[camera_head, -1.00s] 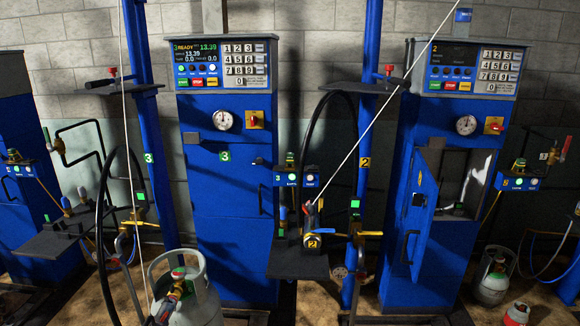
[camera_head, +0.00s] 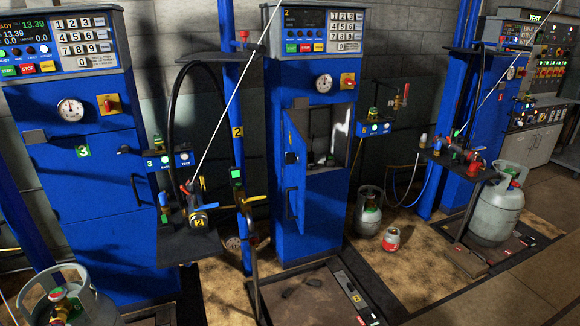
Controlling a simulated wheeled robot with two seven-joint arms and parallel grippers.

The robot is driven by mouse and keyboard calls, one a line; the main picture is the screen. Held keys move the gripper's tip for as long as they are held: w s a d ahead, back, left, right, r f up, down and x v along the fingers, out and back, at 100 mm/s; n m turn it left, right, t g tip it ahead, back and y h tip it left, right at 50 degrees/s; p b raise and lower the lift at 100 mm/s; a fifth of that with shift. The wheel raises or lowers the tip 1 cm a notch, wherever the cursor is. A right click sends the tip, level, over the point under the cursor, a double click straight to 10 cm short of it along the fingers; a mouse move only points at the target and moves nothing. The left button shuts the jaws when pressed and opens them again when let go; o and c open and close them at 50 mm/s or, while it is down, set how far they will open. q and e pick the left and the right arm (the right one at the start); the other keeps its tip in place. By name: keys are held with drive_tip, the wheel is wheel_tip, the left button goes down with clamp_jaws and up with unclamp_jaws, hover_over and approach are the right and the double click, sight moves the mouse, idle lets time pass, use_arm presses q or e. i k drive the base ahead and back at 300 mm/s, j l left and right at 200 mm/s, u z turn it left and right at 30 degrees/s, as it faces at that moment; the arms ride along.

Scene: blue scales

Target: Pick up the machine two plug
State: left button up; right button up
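The machine two cabinet (camera_head: 318,200) is blue, with a "2" on its display, a keypad, a gauge and an open door (camera_head: 297,175). A yellow label "2" (camera_head: 237,132) is on the blue post left of it. A dark filling head with a yellow "2" tag (camera_head: 199,221), which looks like the machine two plug, sits on a small dark shelf (camera_head: 188,246) left of that post. A black hose arches above it and a thin pale line rises from it. Neither of my grippers is in view.
The machine three cabinet (camera_head: 80,165) stands at the left, with a grey gas cylinder (camera_head: 68,300) in front. A low platform (camera_head: 312,292) lies before machine two. A large cylinder (camera_head: 495,212) stands farther right.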

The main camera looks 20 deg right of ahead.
sight(311, 158)
drive_tip(key=i+l+z, duration=0.2)
drive_tip(key=l, duration=0.4)
drive_tip(key=i+l+z, duration=0.2)
drive_tip(key=i+l, duration=0.2)
drive_tip(key=l, duration=0.15)
drive_tip(key=i+l+z, duration=0.2)
drive_tip(key=i+l, duration=0.15)
drive_tip(key=l, duration=0.15)
drive_tip(key=i+l+z, duration=0.15)
drive_tip(key=l+z, duration=0.35)
drive_tip(key=i+l+z, duration=0.2)
drive_tip(key=z, duration=0.25)
drive_tip(key=i+l+z, duration=0.25)
drive_tip(key=z, duration=0.25)
drive_tip(key=i+l+z, duration=0.2)
drive_tip(key=i, duration=0.15)
drive_tip(key=i+l+z, duration=0.2)
drive_tip(key=i+u, duration=0.2)
drive_tip(key=u, duration=0.15)
drive_tip(key=i+u, duration=0.2)
drive_tip(key=u, duration=0.15)
drive_tip(key=i+l+u, duration=0.1)
drive_tip(key=u, duration=0.25)
drive_tip(key=i, duration=0.1)
